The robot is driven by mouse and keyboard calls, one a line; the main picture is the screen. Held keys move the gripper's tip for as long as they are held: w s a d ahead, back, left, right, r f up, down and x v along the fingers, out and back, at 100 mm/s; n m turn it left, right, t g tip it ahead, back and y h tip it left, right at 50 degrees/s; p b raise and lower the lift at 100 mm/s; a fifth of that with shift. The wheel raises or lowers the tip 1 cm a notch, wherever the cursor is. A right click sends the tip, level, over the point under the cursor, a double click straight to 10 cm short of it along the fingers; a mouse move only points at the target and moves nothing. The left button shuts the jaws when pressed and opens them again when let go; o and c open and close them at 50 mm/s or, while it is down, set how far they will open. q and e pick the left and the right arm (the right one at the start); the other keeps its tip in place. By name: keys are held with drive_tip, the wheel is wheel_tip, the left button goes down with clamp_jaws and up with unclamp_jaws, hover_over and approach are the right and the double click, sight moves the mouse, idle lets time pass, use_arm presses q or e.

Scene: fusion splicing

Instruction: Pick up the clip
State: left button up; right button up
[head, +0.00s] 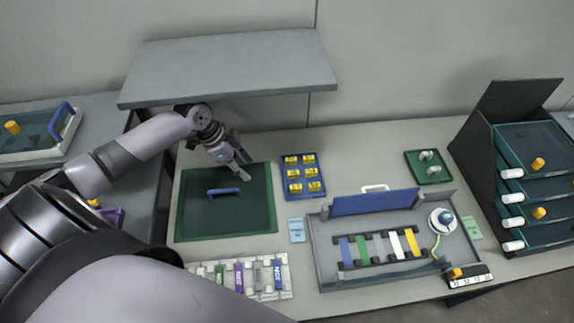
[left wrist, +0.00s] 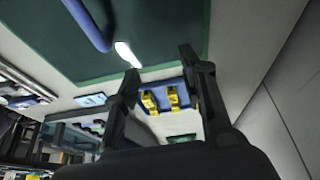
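My left gripper (head: 238,168) is over the back right of a green board (head: 195,231) with a blue handle (head: 224,191). In the left wrist view its two dark fingers (left wrist: 160,72) are spread apart, with nothing visibly held between them. A small white piece (left wrist: 127,53) shows against the green board near one fingertip; I cannot tell whether it is the clip. Two small whitish pieces (head: 428,155) also stand on a green tray (head: 412,176) at the back right. My right gripper is out of view.
A blue tray (head: 305,198) with several yellow pieces is right of the board. A grey case (head: 330,282) with coloured strips is farther right, and a drawer rack (head: 500,120) at the far right. A grey shelf (head: 230,70) overhangs behind my gripper.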

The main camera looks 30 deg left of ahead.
use_arm(q)
drive_tip(key=w+d, duration=0.1)
drive_tip(key=w+d+p, duration=0.1)
drive_tip(key=d, duration=0.1)
drive_tip(key=w+d, duration=0.1)
drive_tip(key=shift+w+d+r+p, duration=0.15)
drive_tip(key=shift+r+p, duration=0.15)
drive_tip(key=shift+p, duration=0.1)
drive_tip(key=p, duration=0.2)
hover_over(293, 172)
drive_tip(key=s+a, duration=0.2)
drive_tip(key=shift+a+f, duration=0.1)
drive_tip(key=shift+f, duration=0.05)
drive_tip(key=shift+w+d+f, duration=0.2)
drive_tip(key=shift+w+d, duration=0.1)
drive_tip(key=shift+w, duration=0.05)
drive_tip(key=x, duration=0.4)
drive_tip(key=shift+s+p, duration=0.1)
drive_tip(key=shift+p, duration=0.25)
drive_tip(key=shift+d+f, duration=0.1)
drive_tip(key=shift+f, duration=0.3)
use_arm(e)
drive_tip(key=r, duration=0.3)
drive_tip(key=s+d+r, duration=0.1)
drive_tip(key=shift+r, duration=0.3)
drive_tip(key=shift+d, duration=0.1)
